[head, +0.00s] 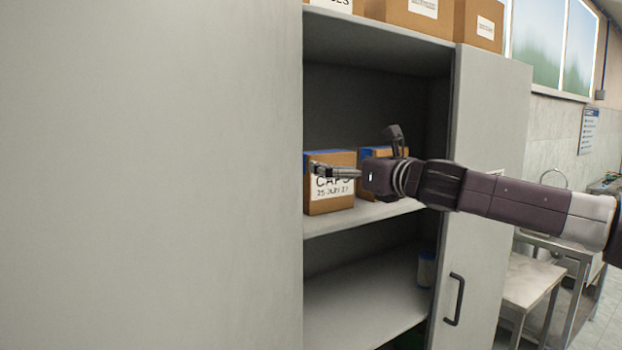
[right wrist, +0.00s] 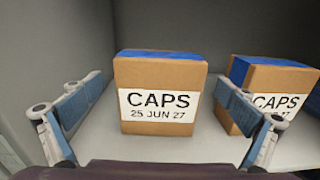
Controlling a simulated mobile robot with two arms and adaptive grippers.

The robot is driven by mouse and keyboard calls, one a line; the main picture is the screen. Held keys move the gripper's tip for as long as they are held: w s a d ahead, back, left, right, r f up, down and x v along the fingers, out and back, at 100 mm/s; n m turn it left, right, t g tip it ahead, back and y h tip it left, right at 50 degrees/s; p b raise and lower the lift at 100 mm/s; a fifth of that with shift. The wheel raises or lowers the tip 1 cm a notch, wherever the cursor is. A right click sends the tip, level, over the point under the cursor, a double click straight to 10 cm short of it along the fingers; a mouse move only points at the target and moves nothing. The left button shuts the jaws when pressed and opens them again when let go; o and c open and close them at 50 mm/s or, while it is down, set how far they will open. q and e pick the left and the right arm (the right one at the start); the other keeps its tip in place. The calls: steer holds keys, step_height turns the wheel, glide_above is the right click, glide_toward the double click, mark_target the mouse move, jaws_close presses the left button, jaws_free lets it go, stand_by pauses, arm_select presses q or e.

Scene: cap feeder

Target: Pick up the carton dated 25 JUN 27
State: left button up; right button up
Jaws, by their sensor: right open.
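The carton dated 25 JUN 27 (head: 331,199) is a brown box with a blue top and a white CAPS label. It stands upright on the cabinet's upper shelf. In the right wrist view the carton (right wrist: 160,92) is centred ahead, between the lines of my fingers. My right gripper (head: 355,155) is in front of the carton in the head view and hides part of its upper right. In the right wrist view my right gripper (right wrist: 158,115) is open and empty, with a finger on each side. My left gripper is not in view.
A second CAPS carton (right wrist: 265,92) stands close on the right; its date is partly hidden by my finger. A grey cabinet door (head: 150,180) fills the left of the head view. Boxes (head: 478,25) sit on top, and a blue-lidded jar (head: 426,270) stands on the lower shelf.

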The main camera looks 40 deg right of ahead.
mark_target(334, 161)
steer(key=shift+w+r, duration=0.15)
steer(key=shift+w, duration=0.3)
steer(key=shift+w+r+p, duration=0.1)
steer(key=shift+w+p, duration=0.15)
steer(key=shift+p, duration=0.3)
steer(key=shift+d+r+p, duration=0.1)
steer(key=shift+r+p, duration=0.05)
steer(key=shift+p, duration=0.25)
steer(key=shift+w, duration=0.25)
steer(key=shift+w+p, duration=0.4)
steer(key=shift+p, duration=0.1)
steer(key=shift+w+d+f+p, duration=0.15)
steer(key=shift+w+p, duration=0.2)
steer(key=shift+w, duration=0.2)
steer(key=shift+w+d+f+p, duration=0.15)
steer(key=shift+w+p, duration=0.2)
steer(key=shift+w, duration=0.15)
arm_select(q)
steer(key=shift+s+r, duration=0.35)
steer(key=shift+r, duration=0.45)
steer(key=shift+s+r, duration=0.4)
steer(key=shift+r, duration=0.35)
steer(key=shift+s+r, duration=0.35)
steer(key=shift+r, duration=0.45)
arm_select(e)
steer(key=shift+w+d, duration=0.15)
steer(key=shift+w, duration=0.9)
steer(key=shift+c, duration=0.3)
